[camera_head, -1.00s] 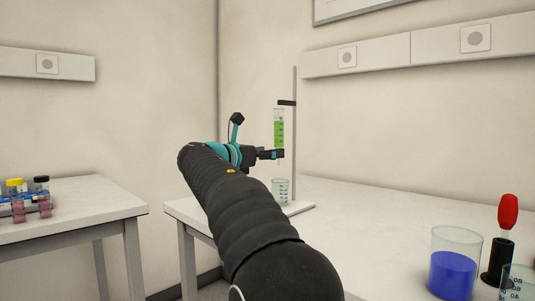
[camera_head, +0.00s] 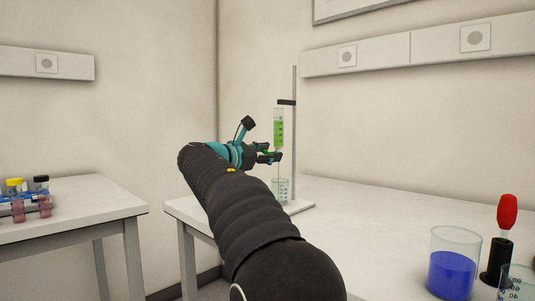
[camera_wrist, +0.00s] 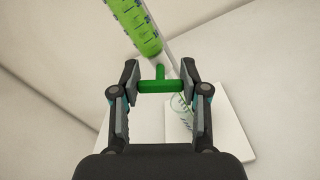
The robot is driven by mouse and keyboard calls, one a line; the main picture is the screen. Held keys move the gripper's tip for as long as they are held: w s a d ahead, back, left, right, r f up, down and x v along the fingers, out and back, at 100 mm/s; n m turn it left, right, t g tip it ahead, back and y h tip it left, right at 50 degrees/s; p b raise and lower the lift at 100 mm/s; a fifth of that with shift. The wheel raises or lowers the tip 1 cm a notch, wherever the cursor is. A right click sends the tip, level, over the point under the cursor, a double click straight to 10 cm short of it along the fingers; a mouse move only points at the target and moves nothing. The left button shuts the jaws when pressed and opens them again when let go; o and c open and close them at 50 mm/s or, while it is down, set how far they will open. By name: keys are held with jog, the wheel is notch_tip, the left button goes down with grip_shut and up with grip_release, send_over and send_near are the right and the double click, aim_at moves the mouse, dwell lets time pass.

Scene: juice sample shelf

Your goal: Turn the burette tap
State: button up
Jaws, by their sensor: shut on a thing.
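The burette (camera_head: 279,128) hangs upright on its stand and holds green liquid. It also shows in the wrist view (camera_wrist: 135,24), tilted across the top. Its tap has a green handle (camera_wrist: 158,86), lying crosswise between my fingers. My gripper (camera_wrist: 160,84) is shut on the two ends of this handle. In the head view my gripper (camera_head: 268,156) is at the burette's lower end, rolled to one side. A clear beaker (camera_head: 280,190) stands below the burette. A faint thin line shows between the burette tip and the beaker.
The burette stand's rod (camera_head: 294,140) rises just behind the burette, with a dark clamp (camera_head: 287,102). A beaker of blue liquid (camera_head: 453,266) and a red-topped tool (camera_head: 507,215) stand at the right. The middle of the white table (camera_head: 365,215) is clear.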

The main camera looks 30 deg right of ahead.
jog(key=o, duration=1.2)
jog(key=shift+c, duration=0.2)
jog(key=v, duration=1.2)
